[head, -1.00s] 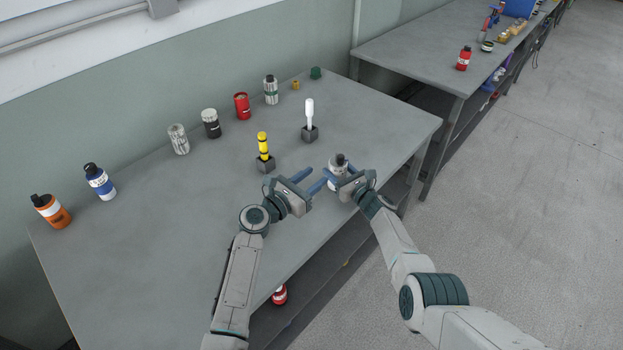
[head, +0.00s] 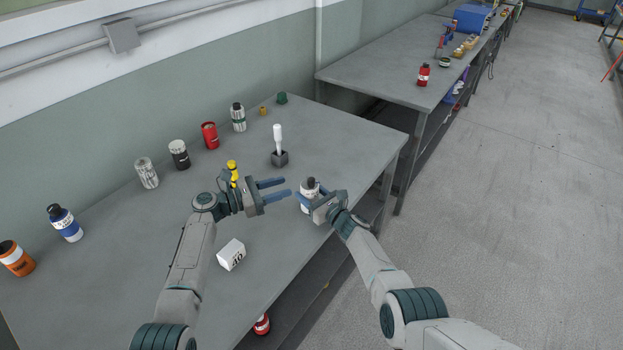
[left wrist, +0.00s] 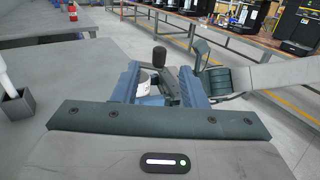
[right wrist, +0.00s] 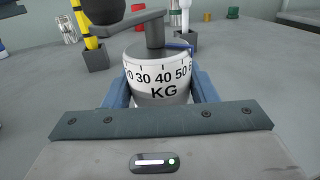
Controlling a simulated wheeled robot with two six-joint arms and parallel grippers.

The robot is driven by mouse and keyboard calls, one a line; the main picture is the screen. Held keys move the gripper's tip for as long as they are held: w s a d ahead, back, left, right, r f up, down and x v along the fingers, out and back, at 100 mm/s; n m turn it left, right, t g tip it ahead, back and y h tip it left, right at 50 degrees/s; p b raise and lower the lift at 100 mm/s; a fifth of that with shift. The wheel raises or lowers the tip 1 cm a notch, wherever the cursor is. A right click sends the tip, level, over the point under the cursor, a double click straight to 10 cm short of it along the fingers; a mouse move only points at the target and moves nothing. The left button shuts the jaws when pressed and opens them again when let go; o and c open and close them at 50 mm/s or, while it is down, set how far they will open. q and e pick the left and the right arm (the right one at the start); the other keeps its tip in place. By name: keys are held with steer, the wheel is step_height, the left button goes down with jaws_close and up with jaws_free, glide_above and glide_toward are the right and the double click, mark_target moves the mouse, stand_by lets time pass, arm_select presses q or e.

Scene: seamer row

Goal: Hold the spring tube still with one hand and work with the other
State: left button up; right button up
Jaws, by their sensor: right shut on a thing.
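The spring tube (head: 307,186) is a short white cylinder near the table's front right edge. In the right wrist view the spring tube (right wrist: 160,84) shows a "KG" scale, a grey post and a crank arm with a dark knob (right wrist: 104,8). My right gripper (head: 318,199) is shut around its body, a finger on each side. My left gripper (head: 288,187) is open and empty, its fingertips just left of the tube. In the left wrist view the dark knob (left wrist: 159,55) appears between the open fingers; I cannot tell whether they touch it.
A white block (head: 231,256) marked "40" lies near the front edge. A white-handled tool (head: 278,138) stands in a dark holder (head: 279,158) behind; a yellow tool (head: 232,168) is partly hidden by my left arm. Several bottles and cans line the wall, including a red can (head: 210,135).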

mark_target(312, 178)
arm_select(q)
steer(key=x, duration=1)
jaws_close()
steer(key=shift+w+d+n+t+y, duration=0.1)
steer(key=shift+d+n+t+y, duration=0.2)
steer(key=shift+n+t+y, duration=0.55)
steer(key=shift+d+n+t+y, duration=0.35)
steer(key=shift+n+t, duration=0.3)
steer(key=shift+t, duration=0.5)
